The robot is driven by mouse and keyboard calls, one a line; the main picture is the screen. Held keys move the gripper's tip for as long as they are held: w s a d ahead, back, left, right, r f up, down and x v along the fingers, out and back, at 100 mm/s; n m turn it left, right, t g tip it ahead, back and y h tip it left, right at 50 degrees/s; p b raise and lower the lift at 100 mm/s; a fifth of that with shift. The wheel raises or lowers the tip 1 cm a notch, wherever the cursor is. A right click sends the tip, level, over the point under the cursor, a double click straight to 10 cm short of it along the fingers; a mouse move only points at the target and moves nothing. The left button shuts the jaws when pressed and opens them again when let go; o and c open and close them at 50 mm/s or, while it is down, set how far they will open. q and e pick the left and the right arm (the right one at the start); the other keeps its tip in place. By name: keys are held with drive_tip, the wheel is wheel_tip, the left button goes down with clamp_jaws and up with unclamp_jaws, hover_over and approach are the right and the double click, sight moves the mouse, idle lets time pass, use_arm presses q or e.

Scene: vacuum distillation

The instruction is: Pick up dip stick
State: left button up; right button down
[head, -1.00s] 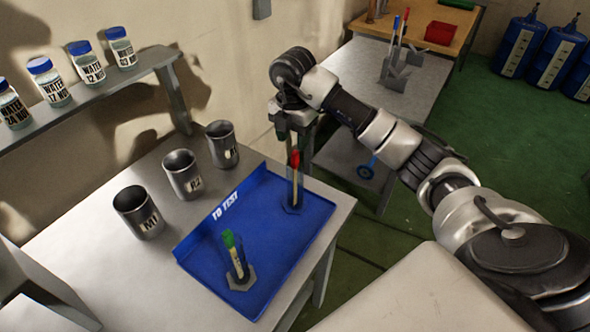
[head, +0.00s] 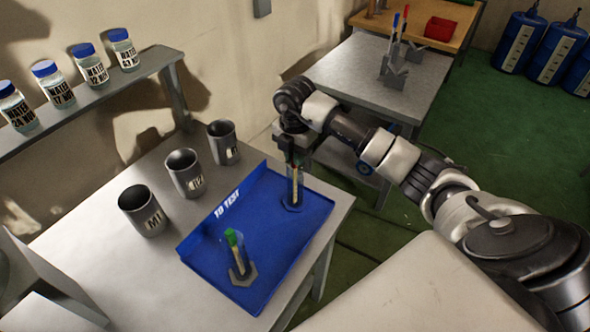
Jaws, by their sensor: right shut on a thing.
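A second dip stick with a green top (head: 232,240) leans in another cylinder with a hexagonal foot (head: 243,274) near the tray's front. My left gripper is out of view.
Several metal mugs (head: 144,211) stand left of the tray. Labelled water bottles with blue caps (head: 88,66) line a shelf behind. A side table (head: 350,75) holds a stand with red and blue sticks (head: 396,45). Blue drums (head: 556,50) stand at the far right.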

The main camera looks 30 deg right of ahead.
drive_tip(key=shift+r, duration=0.1)
drive_tip(key=shift+r, duration=0.5)
wheel_tip(320, 180, up, 6)
drive_tip(key=shift+r+b, duration=0.15)
drive_tip(key=shift+b, duration=1.1)
wheel_tip(320, 180, up, 11)
drive_tip(key=p, duration=0.1)
drive_tip(key=shift+f, duration=0.2)
drive_tip(key=shift+r, duration=0.1)
wheel_tip(320, 180, up, 18)
drive_tip(key=p, duration=1)
drive_tip(key=shift+p, duration=0.4)
